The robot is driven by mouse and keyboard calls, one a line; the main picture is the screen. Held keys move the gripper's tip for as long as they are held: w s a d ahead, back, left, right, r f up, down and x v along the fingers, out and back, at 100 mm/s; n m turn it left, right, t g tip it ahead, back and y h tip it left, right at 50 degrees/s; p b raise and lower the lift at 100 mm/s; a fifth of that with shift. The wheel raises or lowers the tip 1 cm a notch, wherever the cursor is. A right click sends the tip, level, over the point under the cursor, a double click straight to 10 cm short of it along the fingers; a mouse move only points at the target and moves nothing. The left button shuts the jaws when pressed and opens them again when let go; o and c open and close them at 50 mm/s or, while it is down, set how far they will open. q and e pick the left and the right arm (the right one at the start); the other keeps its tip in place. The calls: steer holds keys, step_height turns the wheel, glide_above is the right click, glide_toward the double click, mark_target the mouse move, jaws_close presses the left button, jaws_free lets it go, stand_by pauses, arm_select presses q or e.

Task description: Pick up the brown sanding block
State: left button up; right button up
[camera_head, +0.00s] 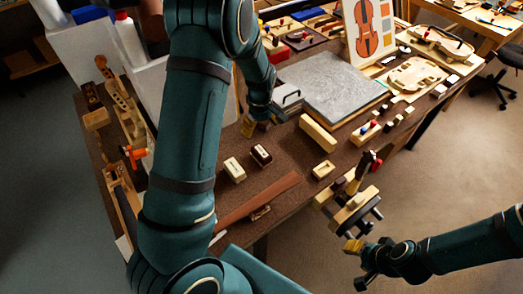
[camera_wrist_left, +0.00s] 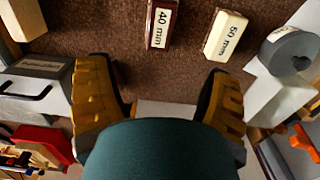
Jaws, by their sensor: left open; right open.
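The brown block (camera_head: 261,155), which I take for the sanding block, lies on the dark brown bench in the head view. In the left wrist view the brown block (camera_wrist_left: 160,24) shows near the top edge with a white "40 mm" label, partly cut off. A cream block (camera_head: 234,170) lies to its left, labelled "50 mm" in the left wrist view (camera_wrist_left: 227,34). My left gripper (camera_head: 262,124) is open and empty, just beyond the brown block. In the left wrist view its yellow fingers (camera_wrist_left: 158,78) are spread. My right gripper (camera_head: 358,263) is open and empty beyond the bench's front edge.
A grey slab (camera_head: 330,85) lies behind the left gripper. A pale wooden block (camera_head: 318,133) and a small wooden box (camera_head: 323,169) lie to the right. A wooden clamp fixture (camera_head: 352,205) is at the front edge. A brown strip (camera_head: 262,200) lies in front.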

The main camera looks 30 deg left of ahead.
mark_target(261, 151)
arm_select(q)
steer(key=f, duration=0.4)
steer(key=f+b, duration=0.1)
steer(key=f, duration=0.3)
steer(key=f+b, duration=0.1)
steer(key=f, duration=0.3)
steer(key=shift+d+f, duration=0.25)
steer(key=shift+f, duration=0.1)
steer(key=shift+s, duration=0.1)
steer(key=c, duration=1.3)
